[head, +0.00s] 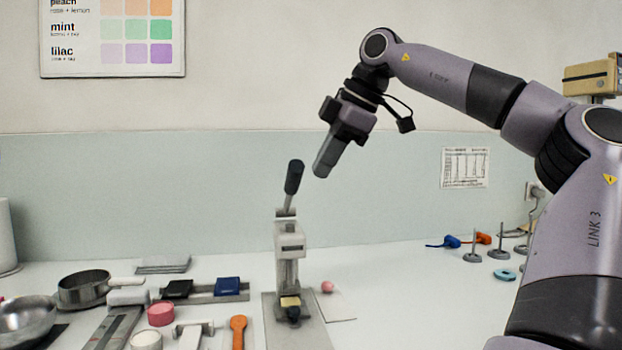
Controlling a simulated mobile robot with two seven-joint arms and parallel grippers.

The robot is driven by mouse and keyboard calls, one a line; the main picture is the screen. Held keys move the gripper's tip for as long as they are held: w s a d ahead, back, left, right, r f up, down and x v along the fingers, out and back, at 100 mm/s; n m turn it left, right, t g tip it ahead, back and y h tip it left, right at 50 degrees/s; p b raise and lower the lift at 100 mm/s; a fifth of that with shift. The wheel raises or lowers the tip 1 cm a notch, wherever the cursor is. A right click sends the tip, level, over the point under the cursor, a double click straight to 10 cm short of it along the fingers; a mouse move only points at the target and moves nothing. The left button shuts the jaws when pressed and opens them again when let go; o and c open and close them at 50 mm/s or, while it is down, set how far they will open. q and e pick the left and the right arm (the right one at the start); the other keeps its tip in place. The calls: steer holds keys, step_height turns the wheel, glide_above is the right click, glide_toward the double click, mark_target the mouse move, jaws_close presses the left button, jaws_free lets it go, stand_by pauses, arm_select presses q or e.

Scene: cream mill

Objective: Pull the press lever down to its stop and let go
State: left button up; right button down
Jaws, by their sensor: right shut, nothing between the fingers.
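The press (289,245) stands upright on its grey base plate near the middle of the bench in the head view. Its lever (290,190) points up and tilts slightly right, with a dark grip (294,177) at its top end. A small cream-coloured piece and a dark round part sit low in the press. My right gripper (322,172) is above and to the right of the lever grip, pointing down and left. It is shut and empty, and a gap shows between it and the grip. My left gripper is not in view.
A pink ball (327,287) lies right of the press. Pans (83,288), a pink pot (160,314), an orange spoon (238,330) and dark blocks crowd the left. Several small stands (472,248) and a blue ring (503,275) are at the right.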

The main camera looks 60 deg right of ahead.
steer(key=v, duration=0.5)
steer(key=shift+s+a, duration=0.25)
steer(key=shift+s, duration=0.05)
steer(key=shift+a, duration=0.1)
